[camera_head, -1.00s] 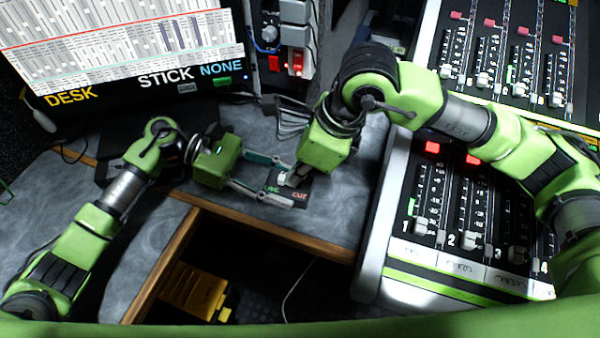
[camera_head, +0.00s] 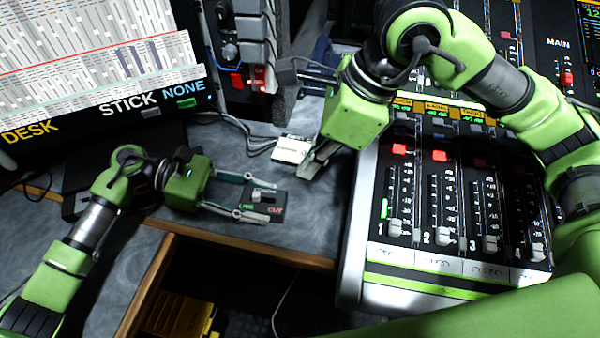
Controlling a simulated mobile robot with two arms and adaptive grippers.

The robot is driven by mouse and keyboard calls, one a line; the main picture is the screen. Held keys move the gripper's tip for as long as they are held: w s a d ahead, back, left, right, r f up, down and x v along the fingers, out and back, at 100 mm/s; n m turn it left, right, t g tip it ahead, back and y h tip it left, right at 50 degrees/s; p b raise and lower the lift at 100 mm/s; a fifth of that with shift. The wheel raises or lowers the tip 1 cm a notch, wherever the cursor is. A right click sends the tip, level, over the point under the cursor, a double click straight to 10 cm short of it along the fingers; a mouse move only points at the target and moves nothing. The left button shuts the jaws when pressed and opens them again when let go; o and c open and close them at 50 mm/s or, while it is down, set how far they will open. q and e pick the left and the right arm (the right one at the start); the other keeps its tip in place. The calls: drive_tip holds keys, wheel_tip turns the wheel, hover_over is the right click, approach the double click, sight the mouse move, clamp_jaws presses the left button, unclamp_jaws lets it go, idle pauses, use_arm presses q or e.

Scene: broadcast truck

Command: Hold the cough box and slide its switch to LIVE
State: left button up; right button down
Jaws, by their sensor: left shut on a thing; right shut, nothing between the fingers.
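The cough box (camera_head: 283,199) is a small dark box on the grey desk, with a green LIVE label at its left and a red CUT label at its right. Its pale switch (camera_head: 264,195) shows between the fingers, on the upper part of the box; its exact setting is too small to tell. My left gripper (camera_head: 268,202) is shut on the box, one finger along the far side and one along the near side. My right gripper (camera_head: 312,170) is shut and empty, above the desk to the upper right of the box and apart from it.
A small white box (camera_head: 291,150) with cables lies just left of my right gripper. The mixing desk (camera_head: 352,235) with faders stands at the right. A monitor (camera_head: 95,60) is at the upper left. The wooden desk edge (camera_head: 250,244) and an open space lie below the cough box.

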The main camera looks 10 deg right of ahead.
idle(0.4)
use_arm(q)
drive_tip(key=o, duration=0.9)
drive_tip(key=shift+w+a, duration=0.1)
